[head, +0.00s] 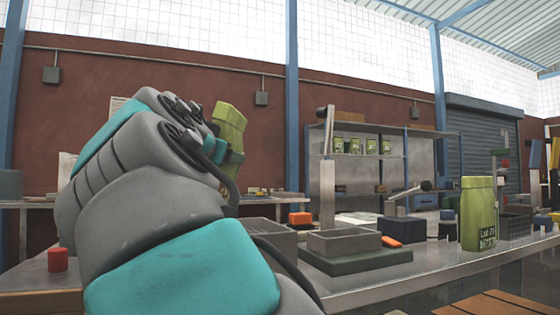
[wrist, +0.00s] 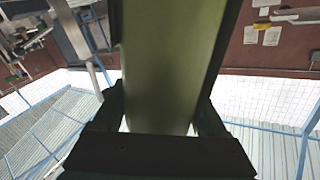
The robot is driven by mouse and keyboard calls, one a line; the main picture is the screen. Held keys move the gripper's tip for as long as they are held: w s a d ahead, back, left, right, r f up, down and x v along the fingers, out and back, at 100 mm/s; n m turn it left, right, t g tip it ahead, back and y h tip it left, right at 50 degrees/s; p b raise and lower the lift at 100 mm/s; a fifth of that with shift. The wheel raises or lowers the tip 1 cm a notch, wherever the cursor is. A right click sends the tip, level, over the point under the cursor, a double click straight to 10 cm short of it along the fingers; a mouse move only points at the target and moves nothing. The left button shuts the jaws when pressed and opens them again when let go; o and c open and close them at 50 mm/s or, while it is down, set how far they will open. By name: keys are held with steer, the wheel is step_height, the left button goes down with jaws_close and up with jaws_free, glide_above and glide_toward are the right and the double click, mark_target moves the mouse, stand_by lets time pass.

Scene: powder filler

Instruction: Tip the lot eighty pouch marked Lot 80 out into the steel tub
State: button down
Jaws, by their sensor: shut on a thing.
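My gripper (head: 233,152) is shut on a green pouch (head: 229,122), held up in the air behind my arm and tilted in the head view. The pouch fills the middle of the wrist view (wrist: 165,60), between both dark fingers. Its label is not visible. A grey open-topped tub (head: 345,243) sits on a dark green base on the bench, to the right of and below the held pouch. Another grey metal bin (head: 268,234) stands left of it, partly hidden by my arm. I cannot tell which is the steel tub. The inside of both is mostly hidden.
Another green pouch (head: 479,214), its label seeming to read Lot 75, stands upright at the bench's right. A blue box (head: 397,232), orange items and a dark crate (head: 515,222) are nearby. A red cylinder (head: 58,259) is at left. Shelves (head: 365,154) behind hold several green pouches.

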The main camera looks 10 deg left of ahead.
steer(key=a+m, duration=0.1)
steer(key=a+f+m+b, duration=0.1)
steer(key=m, duration=0.1)
steer(key=a+m+b, duration=0.1)
steer(key=m, duration=0.1)
steer(key=shift+s+a+f, duration=0.1)
steer(key=shift+f, duration=0.25)
steer(key=a+m, duration=0.1)
steer(key=f+m+b, duration=0.1)
steer(key=m, duration=0.1)
steer(key=shift+a+f+m, duration=0.3)
steer(key=shift+a, duration=0.1)
steer(key=f+m, duration=0.2)
steer(key=a+f+m, duration=0.1)
steer(key=f+m, duration=0.1)
steer(key=shift+m, duration=0.4)
steer(key=shift+s+r+m+p, duration=0.1)
steer(key=shift+r+m+p, duration=0.15)
steer(key=shift+m+p, duration=0.6)
steer(key=shift+d+m+p, duration=0.1)
steer(key=shift+m+p, duration=0.45)
steer(key=shift+m, duration=0.1)
stand_by(2.3)
